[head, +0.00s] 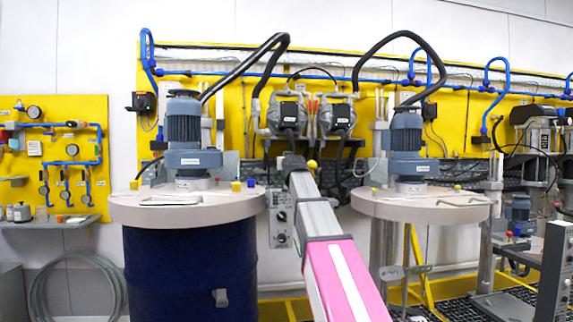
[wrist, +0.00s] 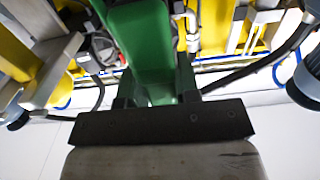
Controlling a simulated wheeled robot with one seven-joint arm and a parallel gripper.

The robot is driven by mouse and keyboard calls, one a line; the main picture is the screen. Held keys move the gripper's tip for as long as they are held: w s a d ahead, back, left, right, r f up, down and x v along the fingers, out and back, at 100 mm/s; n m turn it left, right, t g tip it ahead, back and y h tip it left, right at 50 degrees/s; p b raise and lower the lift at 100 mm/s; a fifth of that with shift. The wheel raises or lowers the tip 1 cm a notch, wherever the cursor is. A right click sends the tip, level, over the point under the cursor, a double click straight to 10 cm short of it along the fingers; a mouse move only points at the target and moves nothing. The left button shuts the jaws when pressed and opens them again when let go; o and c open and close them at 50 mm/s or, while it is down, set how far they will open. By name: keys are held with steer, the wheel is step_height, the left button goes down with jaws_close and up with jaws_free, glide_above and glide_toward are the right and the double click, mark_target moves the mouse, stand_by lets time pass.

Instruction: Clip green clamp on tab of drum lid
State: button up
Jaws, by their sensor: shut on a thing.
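A dark blue drum (head: 190,275) stands left of centre in the head view, under a round grey lid (head: 160,213). In the head view my gripper and the clamp cannot be made out. The clamp's distance from the lid cannot be told.
A blue-grey motor (head: 184,125) stands on the lid. To the right is a second round lid (head: 425,206) with its own motor (head: 406,135). A grey control box (head: 281,218) hangs between them. Yellow wall panels, pumps and black hoses are behind.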

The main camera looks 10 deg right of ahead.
steer(key=shift+f, duration=1.9)
stand_by(0.4)
steer(key=o, duration=1)
steer(key=shift+s, duration=0.15)
